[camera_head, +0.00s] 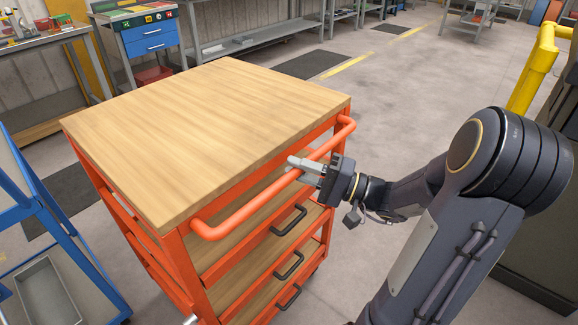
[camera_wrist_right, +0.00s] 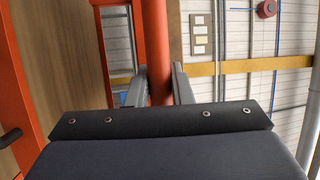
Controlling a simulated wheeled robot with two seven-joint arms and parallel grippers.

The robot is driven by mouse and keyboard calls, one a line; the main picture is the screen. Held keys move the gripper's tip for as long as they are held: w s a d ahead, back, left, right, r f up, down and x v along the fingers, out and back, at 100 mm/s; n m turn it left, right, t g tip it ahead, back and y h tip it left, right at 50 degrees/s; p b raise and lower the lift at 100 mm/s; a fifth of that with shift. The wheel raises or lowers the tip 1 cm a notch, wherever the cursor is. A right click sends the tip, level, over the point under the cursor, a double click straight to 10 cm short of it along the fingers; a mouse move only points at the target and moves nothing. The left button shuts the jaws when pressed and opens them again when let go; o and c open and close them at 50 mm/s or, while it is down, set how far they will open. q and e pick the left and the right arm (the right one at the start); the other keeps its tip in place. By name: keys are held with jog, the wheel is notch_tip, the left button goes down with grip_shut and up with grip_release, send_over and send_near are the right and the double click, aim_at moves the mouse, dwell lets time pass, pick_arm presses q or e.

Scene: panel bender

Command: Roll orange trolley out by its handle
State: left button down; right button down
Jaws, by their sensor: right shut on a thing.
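The orange trolley (camera_head: 210,135) has a wooden top, orange frame and shelves or drawers with black pulls. Its orange tubular handle (camera_head: 240,217) runs along the side facing my right arm. My right gripper (camera_head: 305,168) is at about the middle of the handle, its fingers closed around the bar. In the right wrist view the handle (camera_wrist_right: 158,50) passes between the two fingers (camera_wrist_right: 159,85). At the bottom edge of the head view a small light tip shows, too little to identify. My left gripper is not clearly seen.
A blue-framed cart (camera_head: 62,235) stands close on the left with a grey tray. A workbench with blue drawers (camera_head: 150,38) is behind. A yellow rail (camera_head: 535,65) stands at the right. Open grey floor (camera_head: 400,90) lies behind and right of the trolley.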

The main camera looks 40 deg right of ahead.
pick_arm(q)
jog(key=shift+s+d+f, duration=0.1)
jog(key=shift+s+f, duration=0.1)
jog(key=shift+s, duration=0.1)
pick_arm(e)
jog(key=shift+s+d, duration=0.25)
jog(key=shift+s, duration=0.75)
jog(key=c, duration=1.3)
grip_release()
jog(key=v, duration=0.8)
jog(key=shift+w, duration=0.15)
